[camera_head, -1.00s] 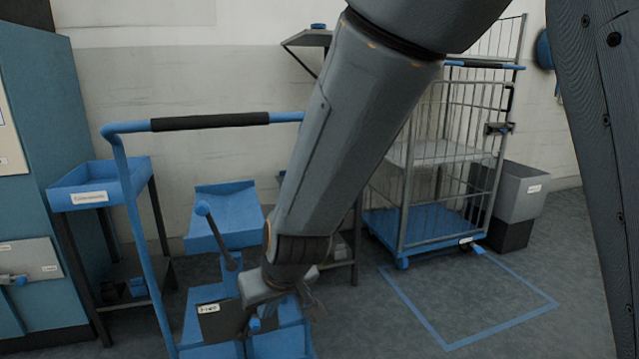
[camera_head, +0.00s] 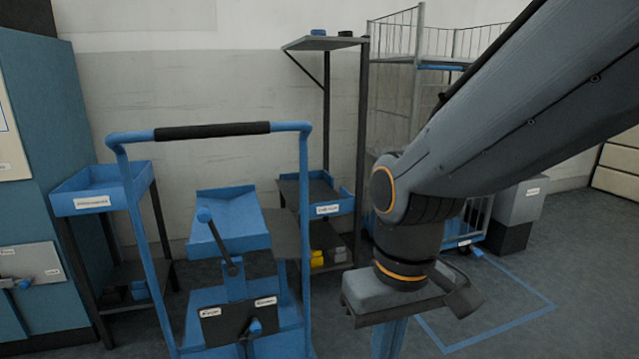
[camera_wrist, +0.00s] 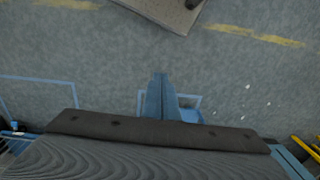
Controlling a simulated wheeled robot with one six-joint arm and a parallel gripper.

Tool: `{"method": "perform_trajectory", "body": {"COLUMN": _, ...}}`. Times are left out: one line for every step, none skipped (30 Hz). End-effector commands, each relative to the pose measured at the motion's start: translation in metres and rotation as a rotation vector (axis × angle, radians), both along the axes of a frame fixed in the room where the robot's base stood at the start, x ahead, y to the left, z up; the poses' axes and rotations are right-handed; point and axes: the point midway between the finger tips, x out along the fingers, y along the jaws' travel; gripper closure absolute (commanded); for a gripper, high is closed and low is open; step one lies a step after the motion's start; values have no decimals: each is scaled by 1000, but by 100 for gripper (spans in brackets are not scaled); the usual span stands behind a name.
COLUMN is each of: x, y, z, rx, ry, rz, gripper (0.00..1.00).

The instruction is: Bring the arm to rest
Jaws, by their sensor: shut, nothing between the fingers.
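My arm comes in from the upper right of the head view and bends down at the wrist. My gripper (camera_head: 388,345) hangs below it, pointing down, in front of the floor to the right of the blue trolley. The blue fingers also show in the wrist view (camera_wrist: 157,80), where they are together with nothing between them. Their tips are cut off at the lower edge of the head view.
The blue trolley (camera_head: 210,131) with its black-gripped handle stands left of my gripper. Behind are a shelf stand (camera_head: 330,208), a cage cart (camera_head: 415,85) and a grey bin (camera_head: 520,205). Blue floor tape (camera_head: 500,328) marks open floor at right. A blue cabinet (camera_head: 45,120) stands at left.

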Motion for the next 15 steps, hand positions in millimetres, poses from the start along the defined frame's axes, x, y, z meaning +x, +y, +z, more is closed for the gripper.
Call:
{"method": "perform_trajectory", "body": {"x": -1, "y": -3, "z": 8, "rx": -1, "ry": 1, "rz": -10, "gripper": 100}}
{"method": "perform_trajectory", "body": {"x": 0, "y": -4, "z": 10, "rx": -2, "ry": 1, "rz": -16, "gripper": 100}}
{"method": "perform_trajectory", "body": {"x": 0, "y": -7, "z": 14, "rx": -4, "ry": 1, "rz": -24, "gripper": 100}}
{"method": "perform_trajectory", "body": {"x": 0, "y": -9, "z": 17, "rx": -5, "ry": 2, "rz": -30, "gripper": 100}}
{"method": "perform_trajectory", "body": {"x": 1, "y": -10, "z": 19, "rx": -6, "ry": 2, "rz": -37, "gripper": 100}}
{"method": "perform_trajectory", "body": {"x": 1, "y": -13, "z": 23, "rx": -7, "ry": 1, "rz": -47, "gripper": 100}}
{"method": "perform_trajectory", "body": {"x": 1, "y": -15, "z": 27, "rx": -8, "ry": 1, "rz": -55, "gripper": 100}}
{"method": "perform_trajectory", "body": {"x": 2, "y": -18, "z": 30, "rx": -9, "ry": 1, "rz": -62, "gripper": 100}}
{"method": "perform_trajectory", "body": {"x": 2, "y": -22, "z": 36, "rx": -11, "ry": 2, "rz": -75, "gripper": 100}}
{"method": "perform_trajectory", "body": {"x": 2, "y": -25, "z": 40, "rx": -13, "ry": 2, "rz": -85, "gripper": 100}}
{"method": "perform_trajectory", "body": {"x": 2, "y": -28, "z": 45, "rx": -14, "ry": 2, "rz": -95, "gripper": 100}}
{"method": "perform_trajectory", "body": {"x": 2, "y": -33, "z": 52, "rx": -17, "ry": 2, "rz": -111, "gripper": 100}}
{"method": "perform_trajectory", "body": {"x": 2, "y": -37, "z": 56, "rx": -18, "ry": 3, "rz": -122, "gripper": 100}}
{"method": "perform_trajectory", "body": {"x": 2, "y": -40, "z": 61, "rx": -20, "ry": 3, "rz": -134, "gripper": 100}}
{"method": "perform_trajectory", "body": {"x": 2, "y": -45, "z": 67, "rx": -23, "ry": 2, "rz": -148, "gripper": 100}}
